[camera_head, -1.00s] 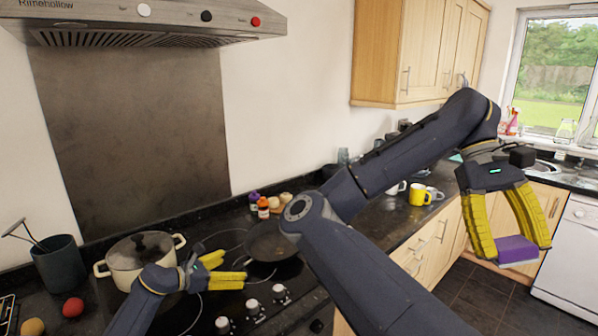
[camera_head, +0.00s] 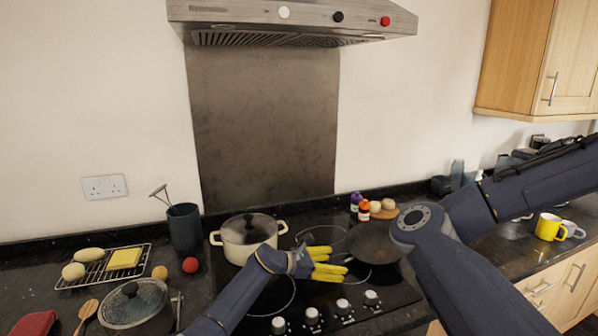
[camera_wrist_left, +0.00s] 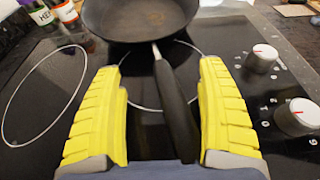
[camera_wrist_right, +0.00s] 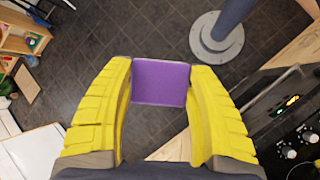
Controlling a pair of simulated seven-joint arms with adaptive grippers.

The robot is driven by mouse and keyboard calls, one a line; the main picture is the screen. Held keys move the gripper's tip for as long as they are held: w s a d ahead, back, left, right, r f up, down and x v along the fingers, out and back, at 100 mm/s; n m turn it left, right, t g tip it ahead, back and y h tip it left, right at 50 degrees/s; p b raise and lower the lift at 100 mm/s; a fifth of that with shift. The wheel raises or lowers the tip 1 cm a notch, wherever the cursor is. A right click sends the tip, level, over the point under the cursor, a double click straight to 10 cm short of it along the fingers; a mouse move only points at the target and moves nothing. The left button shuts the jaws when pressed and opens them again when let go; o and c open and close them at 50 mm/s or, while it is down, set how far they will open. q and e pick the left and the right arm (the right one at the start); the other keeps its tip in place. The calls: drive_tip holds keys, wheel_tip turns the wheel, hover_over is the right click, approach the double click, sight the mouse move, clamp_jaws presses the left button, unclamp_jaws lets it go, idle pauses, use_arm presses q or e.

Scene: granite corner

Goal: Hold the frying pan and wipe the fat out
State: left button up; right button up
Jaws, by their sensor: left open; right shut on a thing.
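The dark frying pan (camera_head: 372,245) sits on the right part of the black hob. Its black handle (camera_wrist_left: 176,108) points back toward my left gripper in the left wrist view. My left gripper (camera_head: 336,262) is open, with its yellow fingers on either side of the handle; the handle lies between them, nearer the right finger. I cannot tell whether they touch. My right gripper (camera_wrist_right: 161,70) is shut on a purple sponge (camera_wrist_right: 160,84), held above the dark tiled floor. The right gripper is outside the head view. A brownish patch shows on the pan's inner base in the left wrist view.
A lidded cream pot (camera_head: 232,237) stands left of my left gripper. Small bottles (camera_head: 363,210) and a round board stand behind the pan. Hob knobs (camera_head: 312,316) line the front. A yellow mug (camera_head: 549,227) is at the right. My right arm crosses the hob's right side.

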use_arm(q)
clamp_jaws()
idle(0.3)
idle(0.8)
